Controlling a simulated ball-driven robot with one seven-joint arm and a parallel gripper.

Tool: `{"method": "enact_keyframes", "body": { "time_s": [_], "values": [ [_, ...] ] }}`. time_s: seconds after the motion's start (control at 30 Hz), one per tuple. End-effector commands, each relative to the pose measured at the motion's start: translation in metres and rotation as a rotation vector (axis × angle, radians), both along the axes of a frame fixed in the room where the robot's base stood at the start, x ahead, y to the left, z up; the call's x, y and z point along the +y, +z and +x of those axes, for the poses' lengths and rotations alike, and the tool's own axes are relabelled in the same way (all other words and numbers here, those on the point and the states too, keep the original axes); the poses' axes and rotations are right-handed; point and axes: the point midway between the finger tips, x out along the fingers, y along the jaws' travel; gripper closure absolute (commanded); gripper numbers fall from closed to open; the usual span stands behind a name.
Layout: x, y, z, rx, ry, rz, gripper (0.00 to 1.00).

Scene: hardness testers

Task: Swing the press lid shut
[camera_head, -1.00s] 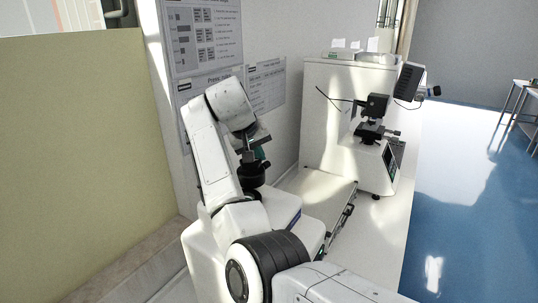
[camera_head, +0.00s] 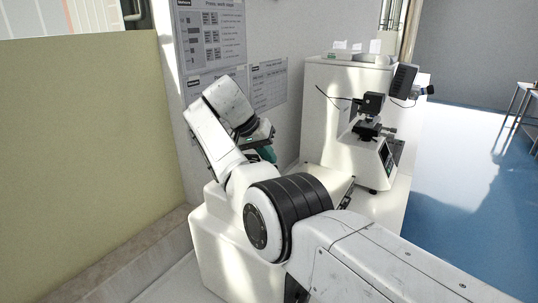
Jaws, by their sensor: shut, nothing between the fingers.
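A white machine body (camera_head: 225,238) stands on the bench at the lower left, largely covered by my arm; it looks like the press. Its lid cannot be made out, so I cannot tell how far open it is. My gripper (camera_head: 264,142) is partly visible as a dark piece beyond my white wrist, above the machine and close to the wall. Its fingertips are mostly hidden. It is shut and holds nothing that I can see. A teal part shows beside it; whether it touches the gripper is unclear.
A hardness tester (camera_head: 372,150) with a small screen stands further right on the bench. A white cabinet (camera_head: 335,100) is behind it. Posters (camera_head: 210,35) hang on the wall. A yellowish panel (camera_head: 80,140) is at left. Blue floor (camera_head: 465,180) is open at right.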

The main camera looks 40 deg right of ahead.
Motion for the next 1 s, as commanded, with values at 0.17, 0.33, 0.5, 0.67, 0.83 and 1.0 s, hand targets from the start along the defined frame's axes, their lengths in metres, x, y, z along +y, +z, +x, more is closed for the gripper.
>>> {"method": "enact_keyframes", "body": {
  "time_s": [0.17, 0.33, 0.5, 0.67, 0.83, 1.0],
  "values": [
    [0.0033, -0.0004, -0.0035, 0.004, -0.074, 0.002, 1.0],
    [0.0052, 0.0002, -0.0051, 0.001, -0.118, 0.001, 1.0],
    [0.0063, -0.0004, -0.0058, 0.001, -0.135, 0.001, 1.0],
    [0.0065, -0.0004, -0.0058, 0.0, -0.137, 0.001, 1.0],
    [0.0065, -0.0002, -0.0057, 0.001, -0.136, 0.001, 1.0],
    [0.0041, 0.0009, -0.0062, 0.001, -0.136, 0.001, 1.0]
  ]
}}
